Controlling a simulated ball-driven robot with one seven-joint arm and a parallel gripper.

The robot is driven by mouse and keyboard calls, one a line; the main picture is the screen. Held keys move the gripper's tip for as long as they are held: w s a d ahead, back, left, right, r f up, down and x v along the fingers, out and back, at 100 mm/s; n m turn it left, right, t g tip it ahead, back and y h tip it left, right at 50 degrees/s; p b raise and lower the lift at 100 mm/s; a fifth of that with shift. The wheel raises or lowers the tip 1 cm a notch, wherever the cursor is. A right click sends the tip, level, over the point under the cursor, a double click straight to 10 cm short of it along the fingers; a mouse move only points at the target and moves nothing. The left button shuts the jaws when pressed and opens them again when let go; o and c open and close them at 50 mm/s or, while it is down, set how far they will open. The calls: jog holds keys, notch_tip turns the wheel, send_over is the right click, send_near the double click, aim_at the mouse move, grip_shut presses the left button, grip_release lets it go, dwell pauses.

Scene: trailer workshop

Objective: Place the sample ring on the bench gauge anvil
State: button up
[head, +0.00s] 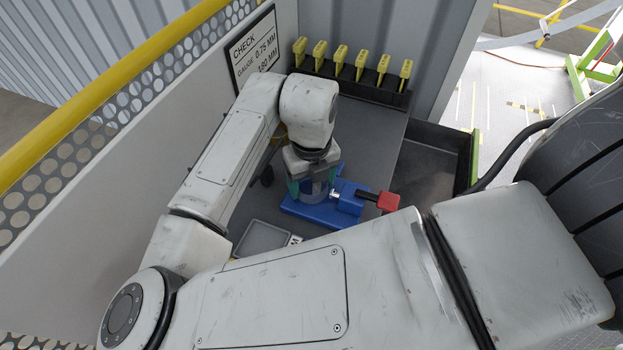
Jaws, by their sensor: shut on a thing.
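My gripper (313,187) points down over the blue bench gauge (296,208), its teal fingers on either side of a grey-blue ring. The jaws are shut on this sample ring (314,193), which sits low between the fingertips at the gauge. The gauge lies on the grey bench (367,142) and has a silvery part and a red end block (388,202) to the right. The anvil is hidden behind the ring and fingers, so I cannot tell whether the ring touches it.
A shallow grey tray (262,236) lies on the bench at front left, partly behind my arm. Several yellow tags (340,54) stand in a dark rack along the back. A sign (253,50) hangs on the left wall. A dark open bin (440,150) is at right.

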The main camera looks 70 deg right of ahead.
jog(key=shift+f, duration=0.25)
jog(key=o, duration=1.1)
jog(key=shift+c, duration=0.2)
notch_tip(320, 180, up, 12)
jog(key=shift+r+b, duration=0.15)
jog(key=shift+b, duration=0.2)
